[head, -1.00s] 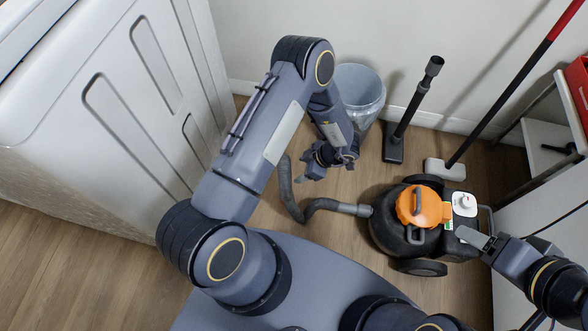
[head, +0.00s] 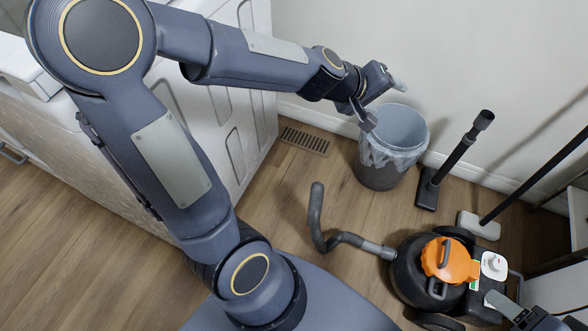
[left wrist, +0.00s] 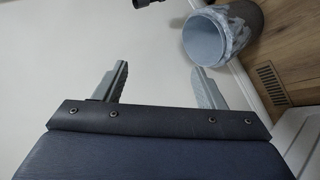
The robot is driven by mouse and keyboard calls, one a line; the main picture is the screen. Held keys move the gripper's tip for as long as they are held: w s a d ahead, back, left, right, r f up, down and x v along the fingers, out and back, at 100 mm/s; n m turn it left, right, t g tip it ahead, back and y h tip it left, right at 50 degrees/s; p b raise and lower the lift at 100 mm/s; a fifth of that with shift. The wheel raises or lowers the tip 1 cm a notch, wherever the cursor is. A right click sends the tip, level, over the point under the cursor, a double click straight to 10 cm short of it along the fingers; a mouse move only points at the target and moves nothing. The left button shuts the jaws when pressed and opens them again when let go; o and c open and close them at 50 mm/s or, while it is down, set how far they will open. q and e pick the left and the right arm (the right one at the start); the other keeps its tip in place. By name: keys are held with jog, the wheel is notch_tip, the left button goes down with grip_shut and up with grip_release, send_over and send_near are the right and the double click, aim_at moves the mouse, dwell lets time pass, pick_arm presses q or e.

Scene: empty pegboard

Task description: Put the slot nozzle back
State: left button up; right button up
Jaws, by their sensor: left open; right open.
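I cannot make out a separate slot nozzle for certain in either view. A black tube with a flat foot (head: 455,160) stands upright by the wall. My left gripper (head: 383,103) is open, above and near the bin's rim. In the left wrist view (left wrist: 159,72) its two grey fingers are apart with nothing between them, against pale wall. My right gripper (head: 502,304) is only partly in view at the lower right, beside the vacuum cleaner; it is open, and I see nothing held in it.
A lined waste bin (head: 393,145) stands by the wall; it also shows in the left wrist view (left wrist: 205,38). The black and orange vacuum cleaner (head: 411,272) has a bent grey hose (head: 345,240) on the wooden floor. A pale mop head (head: 479,226) and white cabinet (head: 245,110) are nearby.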

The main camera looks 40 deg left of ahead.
pick_arm(q)
jog(key=s+a+m+g, duration=0.2)
jog(key=s+m, duration=0.2)
jog(key=s, duration=0.8)
jog(key=s+a+f+m+g, duration=0.1)
jog(key=s+m, duration=0.3)
jog(key=s, duration=0.9)
jog(key=shift+s+a+f+g+y, duration=0.2)
jog(key=shift+s+a+g+y, duration=0.15)
jog(key=shift+g, duration=0.25)
jog(key=shift+w, duration=0.1)
